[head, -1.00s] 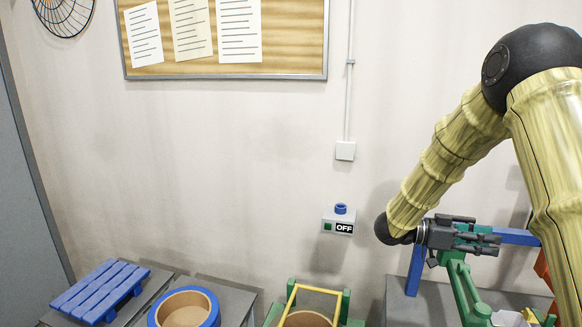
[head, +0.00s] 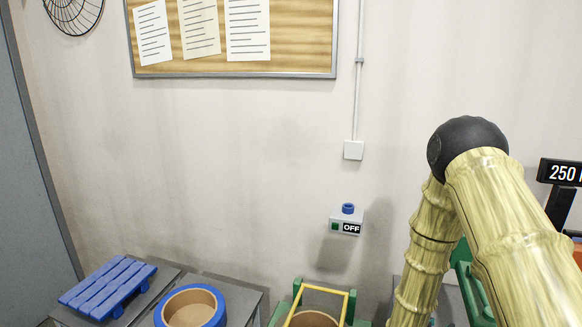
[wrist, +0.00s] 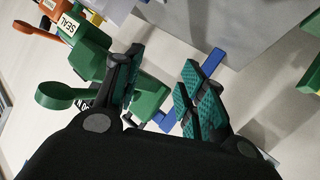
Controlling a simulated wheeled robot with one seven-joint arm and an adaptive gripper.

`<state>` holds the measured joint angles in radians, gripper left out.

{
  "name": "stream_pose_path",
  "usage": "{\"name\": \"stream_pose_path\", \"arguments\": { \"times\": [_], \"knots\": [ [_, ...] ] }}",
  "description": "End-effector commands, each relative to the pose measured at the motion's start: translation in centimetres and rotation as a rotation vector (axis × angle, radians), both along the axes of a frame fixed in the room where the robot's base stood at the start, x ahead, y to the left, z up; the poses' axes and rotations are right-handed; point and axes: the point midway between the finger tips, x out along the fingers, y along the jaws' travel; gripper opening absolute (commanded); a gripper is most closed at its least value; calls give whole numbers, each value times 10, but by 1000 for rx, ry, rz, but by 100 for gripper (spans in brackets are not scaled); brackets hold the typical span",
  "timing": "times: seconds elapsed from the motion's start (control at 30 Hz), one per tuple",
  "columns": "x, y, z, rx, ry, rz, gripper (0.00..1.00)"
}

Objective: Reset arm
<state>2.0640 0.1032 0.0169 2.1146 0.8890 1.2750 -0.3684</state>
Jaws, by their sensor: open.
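My gripper (wrist: 160,95) shows in the wrist view with its two teal-padded fingers spread apart and nothing between them. Beyond the fingers are a green part (wrist: 150,97) and a blue bar (wrist: 213,62), both apart from the pads as far as I can tell. In the head view my arm is folded at the right, its dark elbow high and its forearm pointing down. The gripper itself is out of the head picture, below its lower edge.
A wall box marked OFF (head: 347,224) with a blue button is left of my arm. Below stand a blue slatted rack (head: 107,287), a blue-rimmed round container (head: 218,310) and a yellow frame (head: 348,297). A black sign reading 250 (head: 563,172) is at the right.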

Motion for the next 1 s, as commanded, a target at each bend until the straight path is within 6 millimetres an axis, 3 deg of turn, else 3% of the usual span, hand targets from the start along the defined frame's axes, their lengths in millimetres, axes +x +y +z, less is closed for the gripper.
{"name": "stream_pose_path", "arguments": {
  "times": [0.03, 0.2, 0.37, 0.5, 0.7, 1.0],
  "knots": [
    [-15, 12, -25, 45, 52, 53, 41],
    [-67, 55, -95, 212, 214, 207, 41],
    [-129, 93, -144, 358, 376, 312, 41],
    [-192, 124, -176, 484, 527, 382, 41],
    [-276, 158, -199, 632, 719, 448, 41],
    [-369, 188, -205, 776, 933, 496, 41]
  ]
}}
